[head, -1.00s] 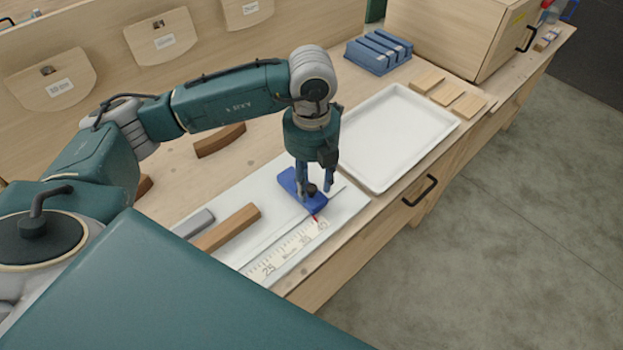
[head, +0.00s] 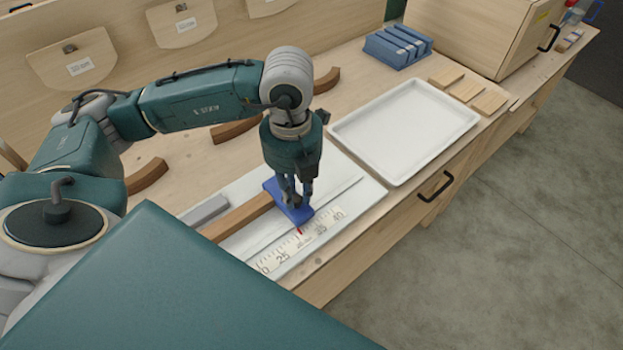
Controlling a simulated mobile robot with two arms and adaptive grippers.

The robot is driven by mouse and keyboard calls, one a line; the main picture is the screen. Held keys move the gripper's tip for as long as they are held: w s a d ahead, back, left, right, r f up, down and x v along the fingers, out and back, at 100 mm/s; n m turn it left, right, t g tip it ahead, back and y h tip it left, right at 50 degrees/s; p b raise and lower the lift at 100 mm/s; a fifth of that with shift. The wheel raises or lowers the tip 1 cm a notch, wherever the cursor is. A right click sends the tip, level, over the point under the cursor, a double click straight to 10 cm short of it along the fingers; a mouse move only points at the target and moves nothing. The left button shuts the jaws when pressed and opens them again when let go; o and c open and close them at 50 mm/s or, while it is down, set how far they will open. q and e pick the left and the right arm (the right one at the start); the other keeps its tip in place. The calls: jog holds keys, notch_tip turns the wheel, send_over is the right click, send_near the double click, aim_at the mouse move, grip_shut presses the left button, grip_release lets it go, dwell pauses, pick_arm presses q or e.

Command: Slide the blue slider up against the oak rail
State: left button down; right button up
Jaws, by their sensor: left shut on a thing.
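The blue slider (head: 297,215) sits on the white scale board (head: 352,190), its left edge at the right end of the oak rail (head: 238,218). In this view they appear to meet; I cannot tell whether a thin gap is left. My left gripper (head: 297,197) points down and is shut on the slider's knob, which its fingers mostly hide. A red pointer (head: 299,231) at the slider's front edge stands between the 25 and 35 marks of the printed scale (head: 285,250). My right gripper is not in view.
A grey bar (head: 205,211) lies behind the rail. An empty white tray (head: 405,130) is to the right. Curved brown wooden pieces (head: 147,176) lie behind the board. A blue slotted block (head: 397,47) and light wooden slats (head: 468,90) are at the back.

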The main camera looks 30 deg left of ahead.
pick_arm(q)
jog(key=shift+s+a, duration=0.3)
jog(key=shift+s, duration=0.35)
jog(key=shift+w, duration=0.15)
jog(key=shift+w+d, duration=0.1)
jog(key=c, duration=1.9)
grip_release()
jog(key=o, duration=0.4)
jog(key=shift+c, duration=0.2)
jog(key=shift+r, duration=0.15)
notch_tip(320, 180, up, 12)
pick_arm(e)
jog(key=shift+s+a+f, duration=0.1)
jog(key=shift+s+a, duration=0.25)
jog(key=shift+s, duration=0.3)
